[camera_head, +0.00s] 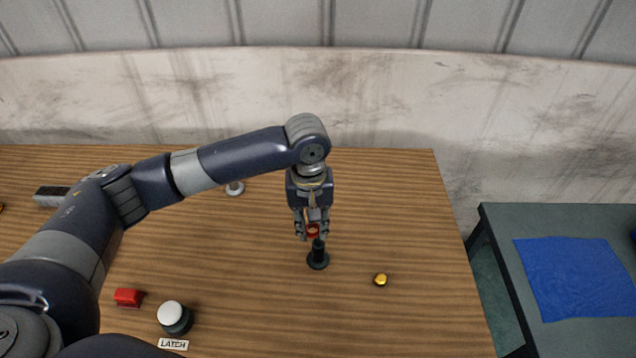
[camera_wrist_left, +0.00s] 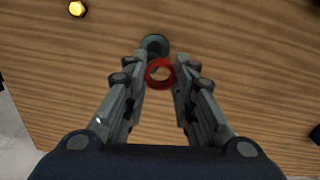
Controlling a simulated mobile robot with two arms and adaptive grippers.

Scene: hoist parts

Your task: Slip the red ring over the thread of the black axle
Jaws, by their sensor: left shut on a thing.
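The black axle (camera_head: 318,256) stands upright on its round base on the wooden table in the head view. My left gripper (camera_head: 313,232) points down just above the axle and is shut on the red ring (camera_head: 312,230). In the left wrist view the red ring (camera_wrist_left: 160,73) sits between the fingertips of my left gripper (camera_wrist_left: 160,75). The base of the axle (camera_wrist_left: 154,45) shows just beyond the ring there. Whether the ring is around the axle's top or only above it, I cannot tell. My right gripper is not in view.
A gold nut (camera_head: 381,279) lies right of the axle. A red block (camera_head: 128,297) and a white-topped button (camera_head: 171,314) with a LATCH label are at front left. A grey ring-like part (camera_head: 235,188) lies behind. A side table (camera_head: 497,240) with a blue cloth (camera_head: 575,278) stands right.

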